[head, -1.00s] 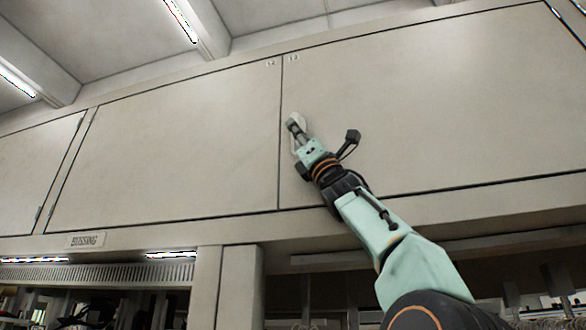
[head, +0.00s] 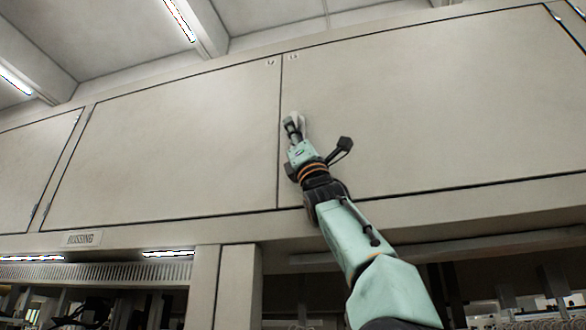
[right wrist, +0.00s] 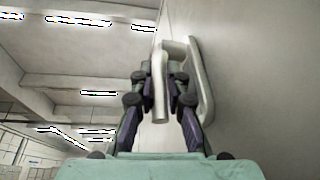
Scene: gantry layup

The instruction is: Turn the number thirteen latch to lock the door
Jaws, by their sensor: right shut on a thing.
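The latch (right wrist: 161,85) is a pale lever on a rounded backplate (right wrist: 202,85), fixed to the face of the right-hand cabinet door (head: 430,100), close to its left edge. My right gripper (head: 292,120) is at the latch, which it mostly hides in the head view. In the right wrist view my right gripper (right wrist: 160,88) has its two fingers on either side of the lever, shut on it. The lever hangs downward between the fingers. A small number tag (head: 293,56) sits at the door's upper left corner, too small to read surely. My left gripper is not in view.
Another cabinet door (head: 170,145) lies left of a narrow seam, with its own small tag (head: 271,62). A sign (head: 82,238) is on the ledge below. Under the cabinets are a pale post (head: 238,288) and dark cluttered shelving. Ceiling beams and lights are above.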

